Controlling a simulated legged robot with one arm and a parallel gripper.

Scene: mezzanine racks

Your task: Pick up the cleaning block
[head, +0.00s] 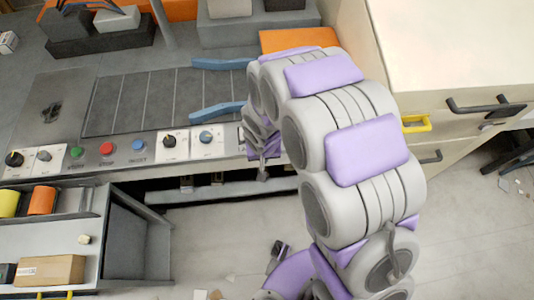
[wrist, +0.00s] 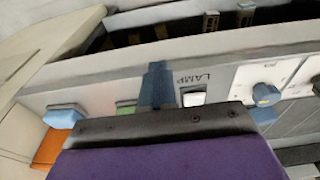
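I cannot tell for certain which thing is the cleaning block. In the wrist view, a small green piece (wrist: 125,107) shows partly behind my gripper, and a light blue block-like end (wrist: 62,117) is to its left. My gripper (head: 262,160) is at the front edge of the control panel, largely hidden behind my arm in the head view. In the wrist view, a blue-grey fingertip of my gripper (wrist: 157,86) is beside the LAMP switch (wrist: 194,97). The gap between the fingers is not visible, and nothing is clearly held.
The grey bench (head: 55,85) has a row of knobs and buttons, including a red button (head: 106,148). Two blue bars (head: 217,110) lie behind. A cream cabinet (head: 455,50) stands right; a shelf with a cardboard box (head: 48,270) is lower left. Floor in front is mostly clear.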

